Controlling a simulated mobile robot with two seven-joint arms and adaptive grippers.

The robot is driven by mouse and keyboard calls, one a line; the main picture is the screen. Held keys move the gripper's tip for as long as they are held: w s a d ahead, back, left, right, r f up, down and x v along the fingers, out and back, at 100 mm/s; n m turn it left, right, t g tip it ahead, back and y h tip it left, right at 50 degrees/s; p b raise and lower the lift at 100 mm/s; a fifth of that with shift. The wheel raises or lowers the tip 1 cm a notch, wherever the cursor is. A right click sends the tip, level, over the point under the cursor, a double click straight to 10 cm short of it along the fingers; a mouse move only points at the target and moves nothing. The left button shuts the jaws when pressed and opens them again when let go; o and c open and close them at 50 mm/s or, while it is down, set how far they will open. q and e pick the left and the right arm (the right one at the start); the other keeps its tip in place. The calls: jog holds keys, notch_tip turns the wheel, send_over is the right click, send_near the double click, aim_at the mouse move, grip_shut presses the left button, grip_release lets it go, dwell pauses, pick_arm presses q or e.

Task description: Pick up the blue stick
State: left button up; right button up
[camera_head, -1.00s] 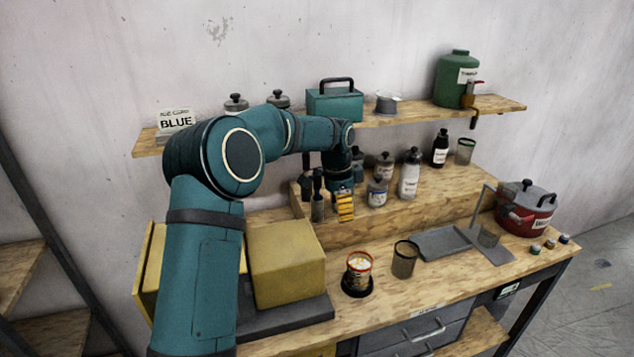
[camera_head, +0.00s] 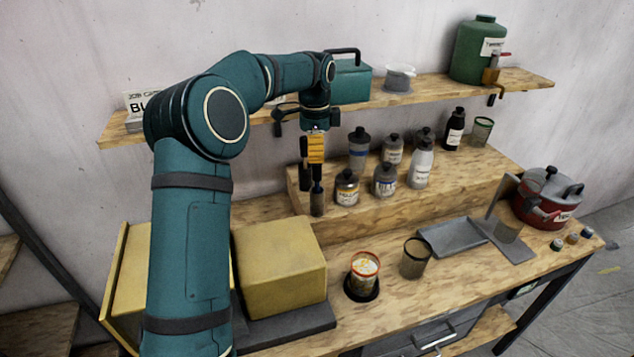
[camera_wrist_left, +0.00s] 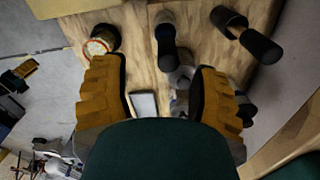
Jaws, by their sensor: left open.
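My left gripper (camera_head: 315,150), with yellow ridged fingers, hangs open and empty in front of the upper shelf, above the left end of the raised wooden step. In the left wrist view its two yellow fingers are wide apart with nothing between their tips (camera_wrist_left: 158,72). I cannot make out a blue stick for certain. A slim dark upright item (camera_head: 317,199) stands below the gripper, and its colour is hard to tell. A bottle with a blue band (camera_head: 359,152) stands right of the gripper.
Several bottles, including a white one (camera_head: 421,164), crowd the step. A yellow box (camera_head: 281,268), an orange-rimmed cup (camera_head: 364,270), a mesh cup (camera_head: 415,258), a grey tray (camera_head: 452,238) and a red pot (camera_head: 545,207) occupy the bench. The upper shelf (camera_head: 420,92) is close behind the gripper.

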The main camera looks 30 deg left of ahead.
aim_at(317, 173)
pick_arm(q)
jog(key=f, duration=0.4)
jog(key=w+f, duration=0.1)
jog(key=f, duration=0.1)
jog(key=shift+a+f, duration=0.1)
jog(key=shift+f, duration=0.85)
grip_shut()
